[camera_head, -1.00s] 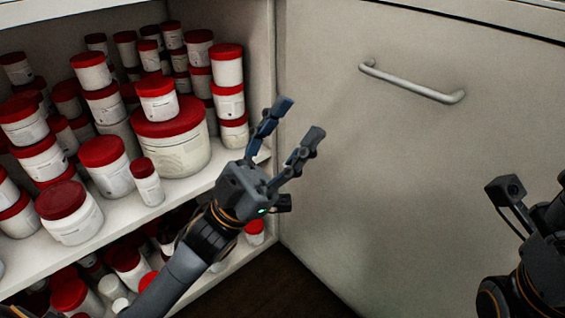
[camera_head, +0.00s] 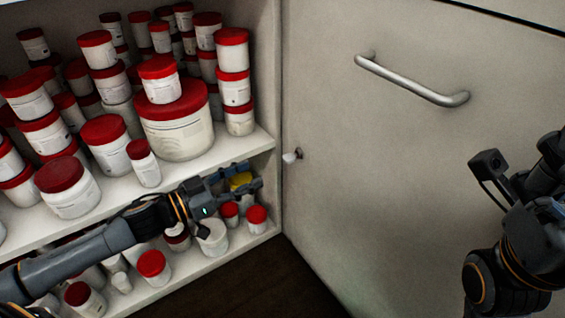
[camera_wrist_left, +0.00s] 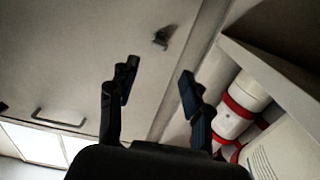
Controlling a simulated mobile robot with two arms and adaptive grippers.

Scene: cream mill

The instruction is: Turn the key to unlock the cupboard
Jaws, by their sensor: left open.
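The key (camera_head: 291,156) is a small pale piece standing out from the left edge of the closed cupboard door (camera_head: 400,190). It also shows as a small dark shape in the left wrist view (camera_wrist_left: 162,38), beyond the fingertips. My left gripper (camera_head: 252,176) is open and empty, to the left of the key and slightly below it, apart from it. In the left wrist view its two fingers (camera_wrist_left: 158,75) are spread, with the door edge beyond them. My right arm is at the right edge; its fingers are out of sight.
A metal bar handle (camera_head: 412,80) is on the door's upper part. Open shelves (camera_head: 262,142) at the left hold many red-lidded white jars, including a large jar (camera_head: 180,140). A yellow item (camera_head: 240,181) shows behind my left gripper. Dark floor lies below.

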